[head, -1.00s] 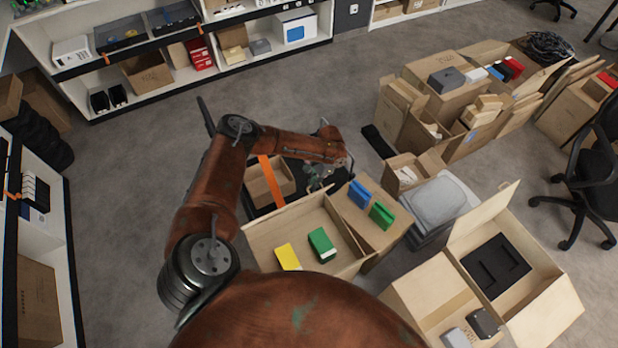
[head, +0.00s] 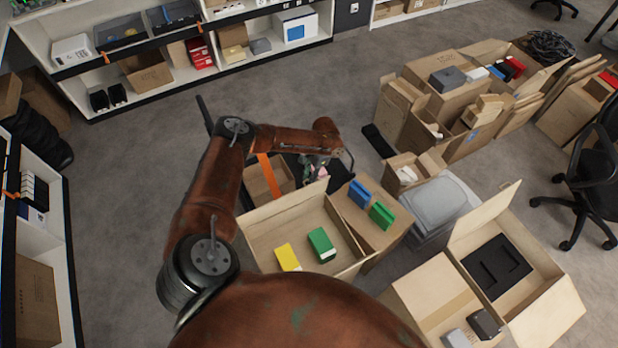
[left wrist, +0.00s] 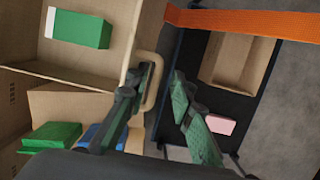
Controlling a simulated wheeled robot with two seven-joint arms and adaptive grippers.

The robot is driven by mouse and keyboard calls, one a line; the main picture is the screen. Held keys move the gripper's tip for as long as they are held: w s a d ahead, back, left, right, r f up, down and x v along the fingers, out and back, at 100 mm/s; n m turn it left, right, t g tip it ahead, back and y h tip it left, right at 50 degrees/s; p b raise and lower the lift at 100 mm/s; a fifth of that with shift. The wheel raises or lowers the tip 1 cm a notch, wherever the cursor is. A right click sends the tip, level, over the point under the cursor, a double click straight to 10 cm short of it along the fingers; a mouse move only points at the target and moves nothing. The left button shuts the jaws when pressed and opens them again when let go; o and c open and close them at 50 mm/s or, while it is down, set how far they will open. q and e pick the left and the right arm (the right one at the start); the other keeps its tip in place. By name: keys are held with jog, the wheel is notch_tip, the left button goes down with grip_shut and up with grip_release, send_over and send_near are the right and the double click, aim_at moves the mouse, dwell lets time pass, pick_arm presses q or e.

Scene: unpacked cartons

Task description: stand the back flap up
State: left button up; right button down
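The open carton (head: 345,262) in the middle of the head view holds a yellow box (head: 287,257) and a green box (head: 321,244). Its back flap (head: 285,205) stands raised along the far side, partly upright; its exact angle is hard to judge. My left gripper (head: 318,172) is behind the flap, near its right end, small and partly hidden. In the left wrist view my left gripper (left wrist: 164,72) has its fingers apart. The flap's edge (left wrist: 151,84) is at the left finger, with a gap to the right finger. My right gripper is out of view.
A carton (head: 378,237) with a blue box (head: 359,194) and a green box (head: 382,215) stands right of the open carton. Behind the flap, a dark surface (left wrist: 203,87) carries a small tan carton (left wrist: 238,63), an orange strap (left wrist: 230,20) and a pink box (left wrist: 220,124).

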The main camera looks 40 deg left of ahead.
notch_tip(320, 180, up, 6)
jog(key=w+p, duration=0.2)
jog(key=p, duration=0.4)
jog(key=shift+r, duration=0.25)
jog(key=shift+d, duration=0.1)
